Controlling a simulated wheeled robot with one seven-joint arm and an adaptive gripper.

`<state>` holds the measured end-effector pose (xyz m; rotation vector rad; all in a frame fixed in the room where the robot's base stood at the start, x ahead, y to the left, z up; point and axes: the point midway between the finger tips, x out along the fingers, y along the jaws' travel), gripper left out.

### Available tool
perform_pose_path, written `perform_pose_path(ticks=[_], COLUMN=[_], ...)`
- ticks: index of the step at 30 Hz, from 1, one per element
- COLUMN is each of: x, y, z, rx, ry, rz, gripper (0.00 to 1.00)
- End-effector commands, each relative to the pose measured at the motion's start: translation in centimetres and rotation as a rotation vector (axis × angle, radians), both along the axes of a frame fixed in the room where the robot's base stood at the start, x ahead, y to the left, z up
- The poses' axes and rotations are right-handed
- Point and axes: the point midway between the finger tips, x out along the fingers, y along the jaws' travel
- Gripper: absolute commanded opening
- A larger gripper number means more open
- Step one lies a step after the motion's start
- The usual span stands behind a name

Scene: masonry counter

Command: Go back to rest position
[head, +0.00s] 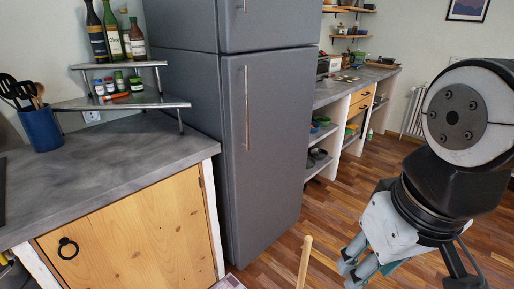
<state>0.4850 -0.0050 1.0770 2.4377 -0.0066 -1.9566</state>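My gripper (354,272) is low at the right of the head view, below the bulky dark and white links of my arm. It points down and to the left, over the wooden floor. Two grey finger parts show side by side near the bottom edge. I cannot tell how far apart the tips are. No object shows at the fingers. The gripper is apart from the fridge (270,140) and the counters.
A grey counter (110,160) with a wooden door stands at left, holding a blue utensil pot (41,130) and a shelf with bottles. Another counter (335,95) runs behind the fridge. A wooden bar (304,262) rises at bottom centre. Floor (335,205) shows between fridge and arm.

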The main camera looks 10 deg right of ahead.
Motion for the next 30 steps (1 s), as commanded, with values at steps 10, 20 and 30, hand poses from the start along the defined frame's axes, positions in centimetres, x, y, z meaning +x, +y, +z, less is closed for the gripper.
perform_pose_path(ticks=[10, 20, 30], x=[-1.5, -1.6, -1.5], y=[0.3, 0.2, 0.1], z=[-0.2, 3.2, 7.5], rx=[0.024, 0.018, 0.009], ry=[-0.013, -0.062, -0.146], rz=[-0.012, -0.01, -0.007], gripper=[0.39, 0.39, 0.39])
